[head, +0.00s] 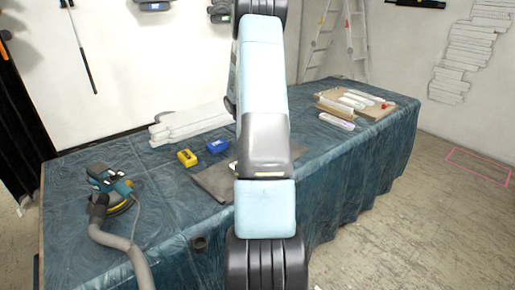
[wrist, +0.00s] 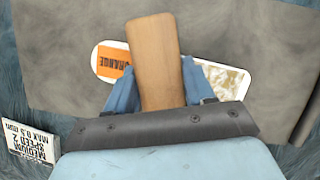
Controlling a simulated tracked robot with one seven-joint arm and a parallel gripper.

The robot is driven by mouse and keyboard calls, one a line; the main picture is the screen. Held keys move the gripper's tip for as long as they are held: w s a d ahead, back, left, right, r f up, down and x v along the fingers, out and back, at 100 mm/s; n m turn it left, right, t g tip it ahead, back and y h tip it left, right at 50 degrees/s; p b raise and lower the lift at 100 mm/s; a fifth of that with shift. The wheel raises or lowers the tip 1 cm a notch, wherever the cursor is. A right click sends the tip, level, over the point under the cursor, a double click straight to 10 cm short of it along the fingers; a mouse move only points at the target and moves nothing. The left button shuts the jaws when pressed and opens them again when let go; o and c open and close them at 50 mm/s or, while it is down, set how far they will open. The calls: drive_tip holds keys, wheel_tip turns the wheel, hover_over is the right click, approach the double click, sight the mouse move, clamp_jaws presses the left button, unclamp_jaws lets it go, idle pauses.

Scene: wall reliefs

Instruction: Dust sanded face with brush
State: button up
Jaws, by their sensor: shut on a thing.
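My gripper (wrist: 160,78) shows in the wrist view with its blue fingers shut on a wooden handle (wrist: 153,45), which looks like the brush's handle. No bristles are visible. Beyond the handle lies a white, rounded flat piece (wrist: 228,78) with an orange label at its left end and a mottled patch at its right. The handle and fingers hide its middle. It is over a grey board (wrist: 60,60). I cannot tell whether handle and piece touch. In the head view the grey board (head: 213,183) is partly behind my arm, and my gripper is hidden. I cannot identify the sanded face for certain.
A blue sheet covers the table (head: 180,225). A sander (head: 110,188) with a grey hose stands left. Yellow (head: 187,158) and blue (head: 218,145) blocks and white panels (head: 190,122) lie behind the board. A tray (head: 372,110) stands right. A lettered card (wrist: 30,143) is at lower left.

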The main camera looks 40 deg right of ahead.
drive_tip(key=shift+w+a, duration=0.15)
drive_tip(key=shift+a, duration=1.55)
drive_tip(key=shift+w+a, duration=0.15)
drive_tip(key=shift+a, duration=1.6)
drive_tip(key=shift+w+a, duration=0.15)
drive_tip(key=shift+a, duration=1.55)
drive_tip(key=shift+d, duration=0.1)
drive_tip(key=shift+s+d, duration=0.2)
drive_tip(key=shift+d, duration=2.05)
drive_tip(key=shift+s+d, duration=0.2)
drive_tip(key=shift+d, duration=2)
drive_tip(key=shift+s+d, duration=0.2)
drive_tip(key=shift+d, duration=2.05)
drive_tip(key=shift+w+a+r, duration=0.1)
drive_tip(key=shift+w+a, duration=0.05)
drive_tip(key=shift+a, duration=1.55)
drive_tip(key=shift+w+a+f, duration=0.1)
drive_tip(key=shift+w+a, duration=0.05)
drive_tip(key=shift+a, duration=1.55)
drive_tip(key=shift+w+a+f, duration=0.1)
drive_tip(key=shift+w+a, duration=0.05)
drive_tip(key=shift+a, duration=1.55)
drive_tip(key=shift+w+a, duration=0.15)
drive_tip(key=shift+a, duration=1.55)
drive_tip(key=shift+d, duration=0.15)
